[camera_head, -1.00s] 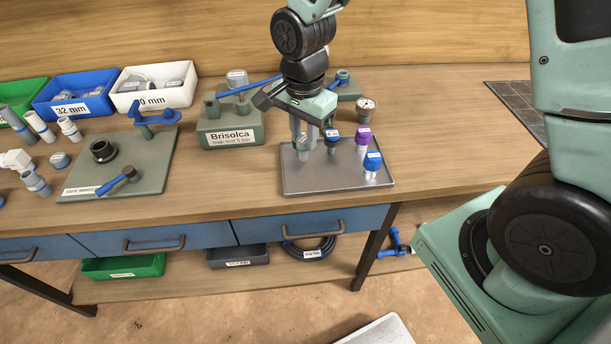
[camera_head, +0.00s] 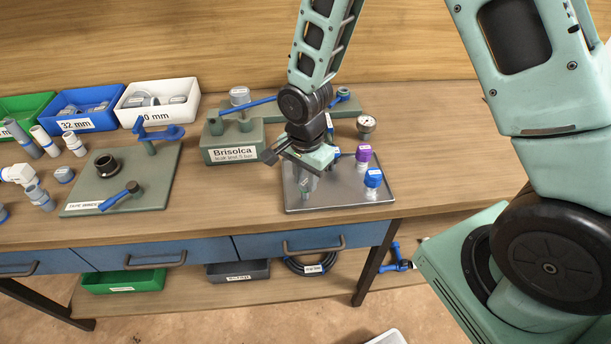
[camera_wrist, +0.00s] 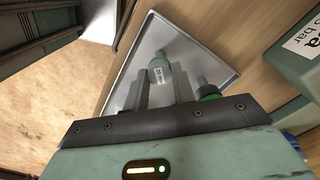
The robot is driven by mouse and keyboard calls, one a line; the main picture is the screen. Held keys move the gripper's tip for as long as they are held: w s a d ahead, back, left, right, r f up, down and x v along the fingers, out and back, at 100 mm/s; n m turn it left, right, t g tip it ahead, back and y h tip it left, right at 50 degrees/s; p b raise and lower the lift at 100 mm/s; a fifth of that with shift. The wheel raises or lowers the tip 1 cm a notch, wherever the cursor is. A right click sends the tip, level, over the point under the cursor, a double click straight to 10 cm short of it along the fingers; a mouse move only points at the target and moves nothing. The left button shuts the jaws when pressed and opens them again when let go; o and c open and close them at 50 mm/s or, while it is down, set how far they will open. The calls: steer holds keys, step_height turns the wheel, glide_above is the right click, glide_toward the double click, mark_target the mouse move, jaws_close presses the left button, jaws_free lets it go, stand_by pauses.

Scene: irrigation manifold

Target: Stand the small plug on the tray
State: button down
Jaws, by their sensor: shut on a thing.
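My gripper (camera_head: 307,186) is over the left part of the metal tray (camera_head: 345,198), pointing down. In the wrist view my gripper (camera_wrist: 160,88) is shut on the small plug (camera_wrist: 160,70), a grey-green cylinder with a white label, held between the fingertips. In the head view the plug is mostly hidden by the fingers. It looks upright, low over the tray; I cannot tell whether its base touches. The tray also shows in the wrist view (camera_wrist: 198,50).
A purple-capped fitting (camera_head: 363,155) and a blue-capped fitting (camera_head: 373,179) stand on the tray's right side. Another blue-topped piece (camera_head: 335,153) is partly hidden behind my gripper. The Brisolca block (camera_head: 233,150) is close left of the tray. A gauge (camera_head: 366,124) stands behind it.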

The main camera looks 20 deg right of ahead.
mark_target(305, 182)
steer(key=c, duration=1.2)
jaws_free()
steer(key=shift+o, duration=0.2)
step_height(305, 182, up, 12)
steer(key=b, duration=0.1)
steer(key=s+a+r+n, duration=0.2)
steer(key=s+a+n, duration=0.1)
steer(key=s+n, duration=0.7)
steer(key=s+a+r+n, duration=0.3)
steer(key=s+n, duration=0.7)
steer(key=shift+a+y, duration=0.2)
steer(key=shift+y, duration=0.1)
